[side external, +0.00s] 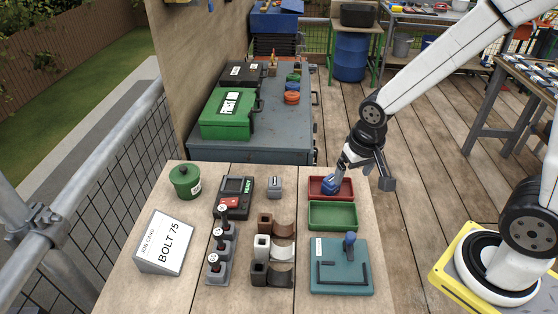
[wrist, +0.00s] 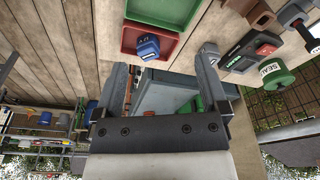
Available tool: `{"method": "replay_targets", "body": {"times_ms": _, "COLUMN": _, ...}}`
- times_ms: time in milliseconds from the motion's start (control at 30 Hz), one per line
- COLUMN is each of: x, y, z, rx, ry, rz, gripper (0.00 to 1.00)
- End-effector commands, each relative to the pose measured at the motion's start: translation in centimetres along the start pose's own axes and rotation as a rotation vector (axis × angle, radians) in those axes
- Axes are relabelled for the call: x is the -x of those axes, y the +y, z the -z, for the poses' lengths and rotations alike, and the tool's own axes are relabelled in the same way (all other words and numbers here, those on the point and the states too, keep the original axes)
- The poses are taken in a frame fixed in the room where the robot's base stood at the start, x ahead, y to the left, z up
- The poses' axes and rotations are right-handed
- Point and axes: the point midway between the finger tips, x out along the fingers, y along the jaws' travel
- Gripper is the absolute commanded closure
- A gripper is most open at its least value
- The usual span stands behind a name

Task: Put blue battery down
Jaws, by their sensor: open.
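My gripper (side external: 343,170) is just above the red tray, close to the battery. In the wrist view my gripper (wrist: 163,68) has its two fingers wide apart with nothing between them. Part of the battery's far side is hidden in the side view.
A green tray (side external: 333,215) lies right in front of the red one.

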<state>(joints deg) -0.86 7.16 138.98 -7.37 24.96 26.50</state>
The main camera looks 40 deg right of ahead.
Motion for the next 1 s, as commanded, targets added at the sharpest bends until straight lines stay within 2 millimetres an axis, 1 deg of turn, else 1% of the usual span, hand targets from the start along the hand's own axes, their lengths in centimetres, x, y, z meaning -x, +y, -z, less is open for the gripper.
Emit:
{"method": "replay_targets", "body": {"times_ms": 200, "x": 0.8, "y": 0.3, "z": -1.9, "rx": 0.209, "ry": 0.038, "rz": 0.046, "gripper": 0.07}}
{"method": "replay_targets", "body": {"times_ms": 400, "x": 1.1, "y": 0.5, "z": -2.7, "rx": 0.312, "ry": 0.06, "rz": 0.062, "gripper": 0.07}}
{"method": "replay_targets", "body": {"times_ms": 1000, "x": 1.1, "y": 0.5, "z": -2.8, "rx": 0.329, "ry": 0.063, "rz": 0.063, "gripper": 0.07}}
